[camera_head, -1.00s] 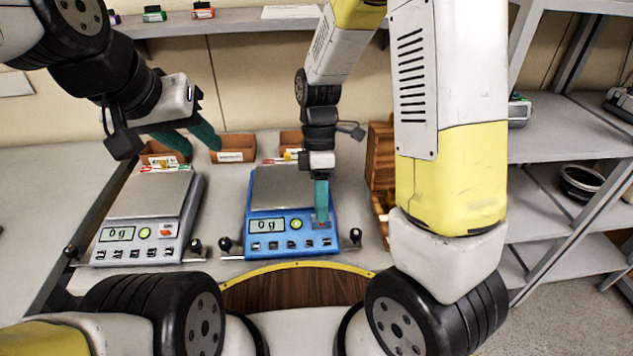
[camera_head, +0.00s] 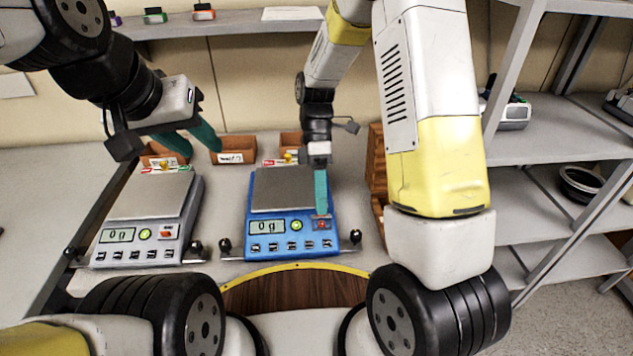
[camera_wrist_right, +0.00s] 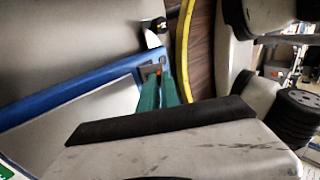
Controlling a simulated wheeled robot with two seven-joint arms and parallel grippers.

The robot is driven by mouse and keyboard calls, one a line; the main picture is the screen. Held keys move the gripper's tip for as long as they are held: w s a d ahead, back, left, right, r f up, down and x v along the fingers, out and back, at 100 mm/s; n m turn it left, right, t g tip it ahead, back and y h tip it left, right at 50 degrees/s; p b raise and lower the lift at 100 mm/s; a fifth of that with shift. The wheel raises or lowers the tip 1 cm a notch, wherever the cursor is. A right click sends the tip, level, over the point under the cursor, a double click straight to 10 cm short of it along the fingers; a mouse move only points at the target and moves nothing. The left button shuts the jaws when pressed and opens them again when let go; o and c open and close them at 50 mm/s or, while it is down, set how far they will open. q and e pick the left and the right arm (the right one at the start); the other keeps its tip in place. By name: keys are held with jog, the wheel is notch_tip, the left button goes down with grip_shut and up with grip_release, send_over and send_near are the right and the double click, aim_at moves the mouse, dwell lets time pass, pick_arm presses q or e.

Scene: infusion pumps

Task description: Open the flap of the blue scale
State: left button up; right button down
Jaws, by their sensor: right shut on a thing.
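The blue scale (camera_head: 250,240) stands on the table with a grey pan and a display reading 0 g. Its small flap (camera_head: 322,224), with a red mark, is at the front right of the panel. My right gripper (camera_head: 321,211) points down onto it, its teal fingers shut on the flap; the fingertips partly hide it, and I cannot tell how far it is tilted. In the right wrist view the fingers (camera_wrist_right: 160,76) reach the red mark at the corner of the blue scale (camera_wrist_right: 70,95). My left gripper (camera_head: 203,150) is open and empty, above the table behind the grey scale.
A grey scale (camera_head: 188,222), also reading 0 g, stands left of the blue one. Small brown bins (camera_head: 235,150) line the back wall. A wooden rack (camera_head: 377,165) is close on the right of the blue scale. Metal shelving (camera_head: 540,135) stands further right.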

jog(key=shift+w+f+g, duration=0.1)
jog(key=shift+w+g, duration=0.25)
jog(key=shift+g, duration=0.55)
jog(key=shift+w+f+g, duration=0.1)
jog(key=shift+w+g, duration=0.25)
jog(key=shift+g, duration=0.55)
jog(key=shift+r, duration=0.1)
jog(key=c, duration=1.6)
grip_release()
jog(key=v, duration=0.7)
jog(key=shift+w, duration=0.3)
jog(key=shift+w+r, duration=0.15)
jog(key=shift+o, duration=0.5)
